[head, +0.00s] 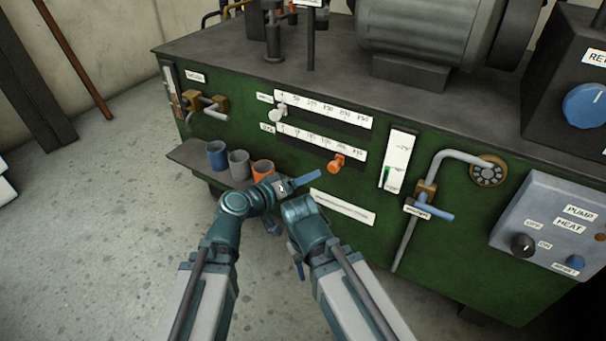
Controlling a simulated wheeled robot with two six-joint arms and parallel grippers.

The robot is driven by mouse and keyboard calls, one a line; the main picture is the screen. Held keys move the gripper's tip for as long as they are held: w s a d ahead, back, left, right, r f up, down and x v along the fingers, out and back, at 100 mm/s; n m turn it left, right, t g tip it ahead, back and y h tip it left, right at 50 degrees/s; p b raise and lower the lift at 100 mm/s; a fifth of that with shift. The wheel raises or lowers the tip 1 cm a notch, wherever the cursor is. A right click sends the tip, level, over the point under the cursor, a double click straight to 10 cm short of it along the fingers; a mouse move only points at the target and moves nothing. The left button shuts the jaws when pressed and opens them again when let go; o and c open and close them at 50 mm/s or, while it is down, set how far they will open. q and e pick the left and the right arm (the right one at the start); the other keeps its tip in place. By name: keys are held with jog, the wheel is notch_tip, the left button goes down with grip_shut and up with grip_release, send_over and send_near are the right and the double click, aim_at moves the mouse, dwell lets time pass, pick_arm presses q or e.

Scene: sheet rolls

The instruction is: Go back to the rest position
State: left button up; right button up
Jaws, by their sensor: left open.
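My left gripper (292,187) is in front of the green machine's front panel, just right of the cups, with its blue finger pointing right. It is open, and I see nothing held in it. My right arm comes up from the bottom beside it. My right gripper (298,262) is mostly hidden behind its own wrist, with only a small blue part showing, so its jaws cannot be read. The two wrists are close together, with a narrow gap between them in the picture.
The green machine (455,245) fills the view ahead. A blue cup (216,155), a grey cup (238,164) and an orange cup (263,169) stand on its shelf (190,152). An orange slider knob (336,163) and a bent pipe (405,235) protrude. Open floor (90,235) lies left.

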pick_arm(q)
jog(key=shift+s+a+r, duration=0.1)
jog(key=shift+s+a, duration=0.2)
pick_arm(e)
jog(key=shift+s+a+r, duration=0.1)
jog(key=shift+s+a, duration=0.2)
